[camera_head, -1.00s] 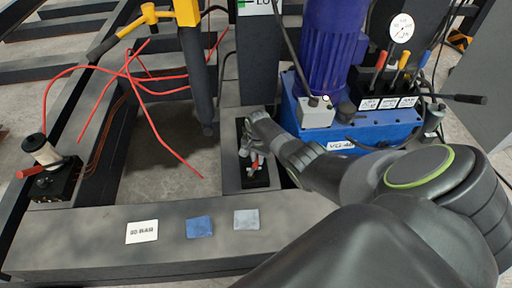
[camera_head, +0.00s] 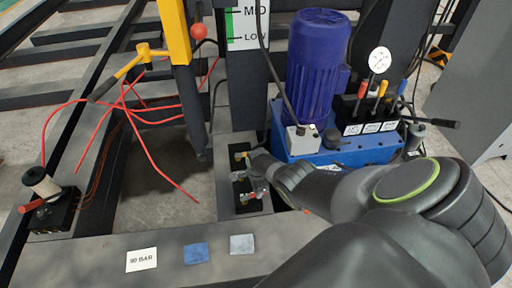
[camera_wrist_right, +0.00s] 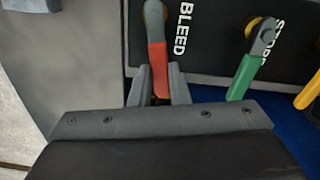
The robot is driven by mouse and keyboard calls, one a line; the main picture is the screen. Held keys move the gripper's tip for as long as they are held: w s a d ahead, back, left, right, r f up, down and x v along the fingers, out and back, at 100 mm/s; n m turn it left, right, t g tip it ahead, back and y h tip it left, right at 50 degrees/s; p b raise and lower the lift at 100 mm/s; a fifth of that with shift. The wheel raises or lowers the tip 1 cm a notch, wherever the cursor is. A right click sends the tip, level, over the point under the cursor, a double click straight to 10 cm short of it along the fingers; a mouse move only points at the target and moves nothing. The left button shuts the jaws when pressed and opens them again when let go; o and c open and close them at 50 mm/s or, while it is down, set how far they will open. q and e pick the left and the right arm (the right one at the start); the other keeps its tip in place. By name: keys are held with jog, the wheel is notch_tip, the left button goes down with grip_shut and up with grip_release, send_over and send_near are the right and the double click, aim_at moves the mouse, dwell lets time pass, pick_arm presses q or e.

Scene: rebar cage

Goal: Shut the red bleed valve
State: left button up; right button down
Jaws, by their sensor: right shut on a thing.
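The red bleed valve lever (camera_wrist_right: 157,58) shows in the right wrist view beside the word BLEED on a dark plate (camera_wrist_right: 205,60). It hangs down from a yellow pivot at the top. My right gripper (camera_wrist_right: 158,88) is shut on the lower end of this lever, one grey finger on each side. The lever's lowest part is hidden between the fingers. In the head view my right arm reaches in from the right to the small dark valve block (camera_head: 247,206) on the grey frame; the lever and fingertips are too small to separate there. My left gripper is not in view.
A green lever (camera_wrist_right: 244,77) and an orange lever (camera_wrist_right: 307,92) stand right of the red one. A blue pump unit (camera_head: 318,55) with a gauge (camera_head: 379,60) stands behind my arm. Loose red hoses (camera_head: 150,150) and a yellow-handled tool (camera_head: 145,52) lie left.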

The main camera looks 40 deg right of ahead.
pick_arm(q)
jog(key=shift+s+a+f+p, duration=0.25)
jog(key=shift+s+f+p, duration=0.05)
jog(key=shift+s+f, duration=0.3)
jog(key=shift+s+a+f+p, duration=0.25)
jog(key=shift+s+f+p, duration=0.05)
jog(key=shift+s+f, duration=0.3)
pick_arm(e)
jog(key=shift+s+a+m, duration=0.1)
jog(key=shift+s+m, duration=0.15)
jog(key=shift+m, duration=0.4)
jog(key=shift+s+a+m, duration=0.1)
jog(key=shift+s+m, duration=0.15)
jog(key=shift+m, duration=0.4)
jog(key=c, duration=1.4)
grip_release()
jog(key=shift+s, duration=0.1)
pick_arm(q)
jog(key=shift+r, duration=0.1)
pick_arm(e)
jog(key=shift+o, duration=0.2)
jog(key=shift+r, duration=0.15)
